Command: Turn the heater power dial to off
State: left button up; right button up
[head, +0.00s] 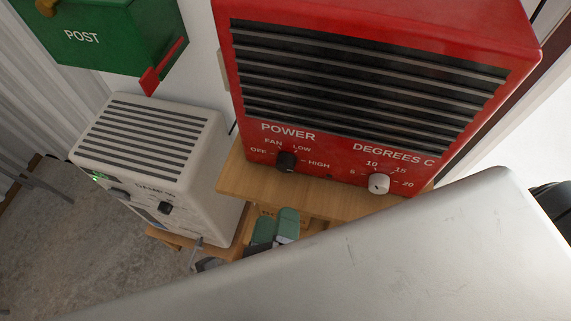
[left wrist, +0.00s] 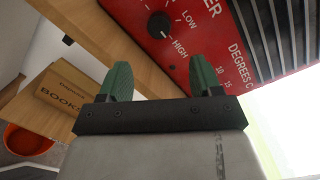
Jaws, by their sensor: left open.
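The red heater (head: 370,75) stands on a wooden shelf (head: 300,197) in the head view. Its black power dial (head: 287,161) is at the lower left of its front, with OFF, FAN, LOW and HIGH printed around it. In the left wrist view the gripper (left wrist: 160,80) is open and empty, and the power dial (left wrist: 158,25) lies ahead of the gap between the fingers. My right gripper does not show.
A white degrees dial (head: 378,183) sits right of the power dial. A white appliance (head: 150,160) stands to the left, with a green post box (head: 100,38) above it. The left wrist view shows a cardboard box (left wrist: 72,97) and an orange bowl (left wrist: 28,139) below the shelf.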

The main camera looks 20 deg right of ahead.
aim_at(286, 169)
pick_arm(q)
jog(key=p+x, duration=0.3)
jog(key=x, duration=0.6)
jog(key=shift+a, duration=0.1)
jog(key=shift+w+d+p, duration=0.35)
jog(key=shift+w+p, duration=0.05)
jog(key=shift+w, duration=0.2)
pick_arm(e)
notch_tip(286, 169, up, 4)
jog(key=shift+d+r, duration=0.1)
pick_arm(q)
jog(key=shift+c, duration=0.3)
jog(key=c, duration=0.9)
jog(key=shift+o, duration=0.2)
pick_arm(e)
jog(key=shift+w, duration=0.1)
